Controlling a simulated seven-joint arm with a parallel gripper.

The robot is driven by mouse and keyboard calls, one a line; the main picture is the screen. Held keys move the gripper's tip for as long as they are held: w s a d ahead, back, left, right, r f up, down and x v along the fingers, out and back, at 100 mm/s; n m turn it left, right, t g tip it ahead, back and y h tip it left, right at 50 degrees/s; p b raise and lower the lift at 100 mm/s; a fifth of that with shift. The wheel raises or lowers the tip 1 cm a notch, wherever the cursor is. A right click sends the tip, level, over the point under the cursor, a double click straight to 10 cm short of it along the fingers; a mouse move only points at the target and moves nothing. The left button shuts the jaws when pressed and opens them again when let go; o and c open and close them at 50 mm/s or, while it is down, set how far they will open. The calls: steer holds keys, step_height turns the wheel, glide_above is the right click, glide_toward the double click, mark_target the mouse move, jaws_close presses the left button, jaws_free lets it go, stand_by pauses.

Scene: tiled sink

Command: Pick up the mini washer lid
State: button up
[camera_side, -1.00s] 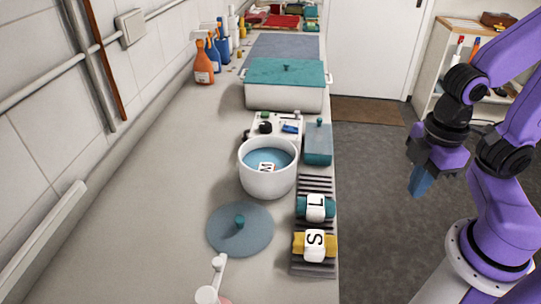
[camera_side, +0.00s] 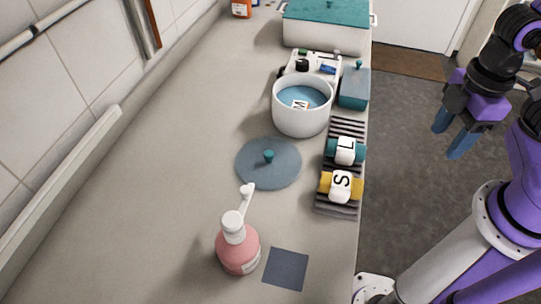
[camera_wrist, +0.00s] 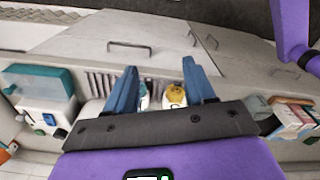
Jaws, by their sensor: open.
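The round blue-grey lid (camera_side: 285,172) with a teal knob (camera_side: 268,156) lies flat on the counter in the side view. It is in front of the white washer tub (camera_side: 300,118), which holds blue water and a lettered white item. My gripper (camera_side: 450,139) is open and empty, with blue fingers pointing down. It hangs off the right side of the counter, well away from the lid. In the wrist view my gripper (camera_wrist: 160,68) has its fingers apart, with the yellow roll seen between them. I cannot make out the lid in the wrist view.
A ribbed rack (camera_side: 345,210) right of the lid bears a teal L roll (camera_side: 346,150) and a yellow S roll (camera_side: 340,186). A pink pump bottle (camera_side: 238,251) stands in front, its spout near the lid. The counter left of the lid is clear.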

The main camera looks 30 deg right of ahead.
steer(key=w+a+r+n, duration=0.3)
steer(key=w+a+r, duration=0.1)
steer(key=w+a, duration=0.85)
steer(key=n, duration=0.4)
glide_above(268, 154)
step_height(268, 154, down, 17)
steer(key=shift+r, duration=0.1)
steer(key=shift+c, duration=0.3)
jaws_close()
